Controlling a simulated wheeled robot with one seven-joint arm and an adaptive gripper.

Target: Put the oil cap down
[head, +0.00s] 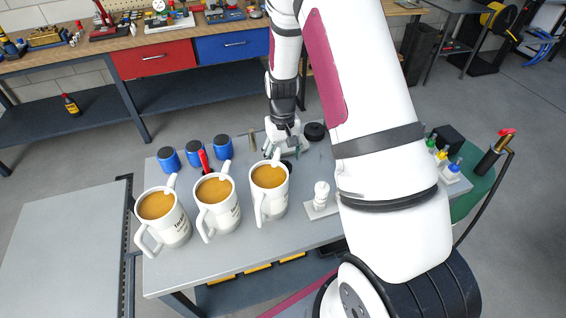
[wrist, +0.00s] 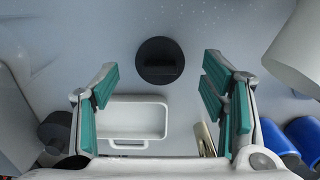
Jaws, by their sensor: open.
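The oil cap looks to be the round black disc with a raised grip bar, lying on the grey table in the wrist view (wrist: 160,61). My gripper (head: 284,152) is open and empty, low over the table behind the mugs. In the wrist view its teal-padded fingers (wrist: 158,78) are spread wide to either side, with the cap centred between and beyond the tips. The cap is apart from both fingers.
Three white mugs (head: 216,205) of brown liquid stand in front of my gripper. Several blue containers (head: 195,153) stand to the left. A white tray (wrist: 135,118) and a brass-coloured piece (wrist: 204,138) lie near my fingers. Small bottles (head: 441,157) stand at the right.

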